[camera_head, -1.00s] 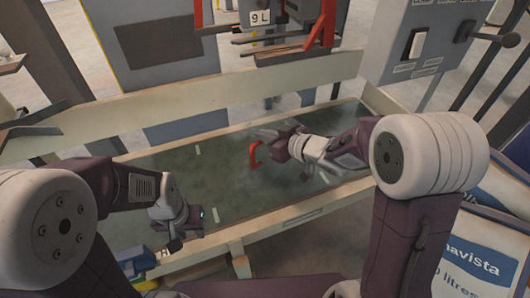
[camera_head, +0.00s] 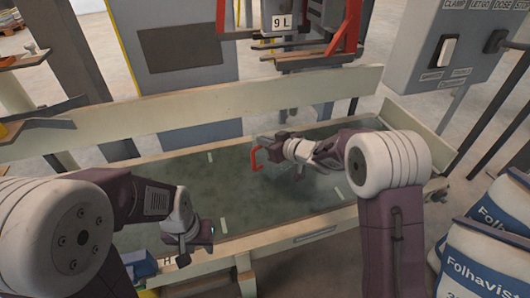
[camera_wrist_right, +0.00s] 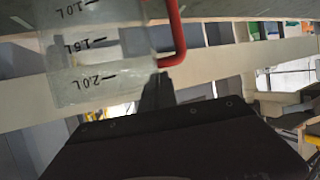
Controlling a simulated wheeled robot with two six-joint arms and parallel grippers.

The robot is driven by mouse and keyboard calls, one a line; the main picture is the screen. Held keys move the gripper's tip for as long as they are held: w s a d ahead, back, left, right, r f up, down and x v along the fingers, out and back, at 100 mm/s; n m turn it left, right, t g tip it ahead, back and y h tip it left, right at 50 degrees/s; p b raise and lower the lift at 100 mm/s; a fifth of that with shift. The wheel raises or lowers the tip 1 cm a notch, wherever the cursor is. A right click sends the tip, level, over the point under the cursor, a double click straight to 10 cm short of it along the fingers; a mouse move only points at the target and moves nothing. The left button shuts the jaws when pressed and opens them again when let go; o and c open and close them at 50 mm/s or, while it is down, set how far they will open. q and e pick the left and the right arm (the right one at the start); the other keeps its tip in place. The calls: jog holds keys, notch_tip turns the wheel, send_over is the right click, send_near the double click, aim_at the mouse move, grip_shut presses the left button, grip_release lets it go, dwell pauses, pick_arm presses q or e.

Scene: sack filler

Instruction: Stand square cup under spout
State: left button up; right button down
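The clear square cup (camera_wrist_right: 100,45) shows close up in the right wrist view, with volume marks that read upside down there. It has a red handle (camera_wrist_right: 180,35), which also shows in the head view (camera_head: 256,158). My right gripper (camera_wrist_right: 157,90) appears shut on the cup by its handle, holding it over the dark green surface. The clear walls are hard to make out in the head view. My left gripper (camera_head: 190,245) hangs low near the front rail, apart from the cup; its fingers are too small to read. No spout outlet can be clearly made out.
A grey control box (camera_head: 445,50) is at upper right. Blue and white sacks (camera_head: 480,262) stand at lower right. The dark green surface (camera_head: 225,185) looks mostly clear.

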notch_tip(320, 180, down, 4)
jog(key=b, duration=0.2)
jog(key=shift+f+b, duration=0.1)
jog(key=shift+b, duration=0.25)
jog(key=c, duration=1.6)
grip_release()
jog(key=shift+c, duration=0.2)
jog(key=p+v, duration=0.4)
jog(key=v, duration=0.8)
